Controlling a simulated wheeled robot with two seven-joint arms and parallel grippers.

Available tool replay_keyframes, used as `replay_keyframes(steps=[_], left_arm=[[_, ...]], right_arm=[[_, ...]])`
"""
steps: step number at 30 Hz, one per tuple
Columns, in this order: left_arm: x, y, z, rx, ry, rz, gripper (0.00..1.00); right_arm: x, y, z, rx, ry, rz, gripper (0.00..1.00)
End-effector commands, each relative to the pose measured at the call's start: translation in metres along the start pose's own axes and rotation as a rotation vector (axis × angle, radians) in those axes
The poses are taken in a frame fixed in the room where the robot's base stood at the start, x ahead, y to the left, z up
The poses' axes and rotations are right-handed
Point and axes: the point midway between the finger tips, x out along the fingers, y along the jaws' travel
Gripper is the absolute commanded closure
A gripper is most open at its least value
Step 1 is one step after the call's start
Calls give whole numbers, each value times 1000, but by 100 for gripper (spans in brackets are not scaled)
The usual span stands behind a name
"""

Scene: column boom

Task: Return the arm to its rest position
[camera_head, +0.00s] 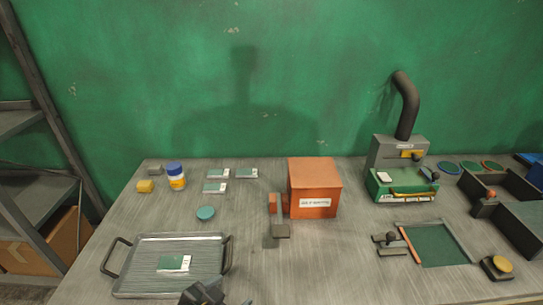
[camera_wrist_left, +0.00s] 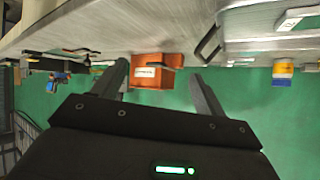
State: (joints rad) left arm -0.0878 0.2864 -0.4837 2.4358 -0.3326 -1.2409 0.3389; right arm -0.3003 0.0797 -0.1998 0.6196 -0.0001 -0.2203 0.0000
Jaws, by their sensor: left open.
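My left gripper (camera_head: 204,294) shows at the bottom edge of the head view, at the front right corner of the metal tray (camera_head: 203,242). In the left wrist view my left gripper (camera_wrist_left: 158,76) has its two fingers spread apart with nothing between them. That view is upside down, with the workbench at the top and the orange box (camera_wrist_left: 150,72) beyond the fingers. Most of the left arm is hidden below the head view. My right gripper is in neither view.
The tray holds one green-and-white card (camera_head: 174,263). Behind it stand a blue-capped jar (camera_head: 176,177) and several cards. The orange box (camera_head: 314,186), a green-grey machine (camera_head: 402,170) and dark bins (camera_head: 490,196) stand farther right.

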Motion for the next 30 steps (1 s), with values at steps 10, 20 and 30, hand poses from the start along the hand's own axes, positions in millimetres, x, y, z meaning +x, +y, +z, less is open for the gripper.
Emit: replay_keyframes(steps=[10, 20, 30], left_arm=[[-64, -26, 171, -323, -504, -157, 28], [-59, -18, 261, -411, -693, -169, 28], [29, 6, 389, -411, -751, -143, 28]], right_arm=[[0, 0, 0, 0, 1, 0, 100], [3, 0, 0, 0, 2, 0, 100], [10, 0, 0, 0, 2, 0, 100]])
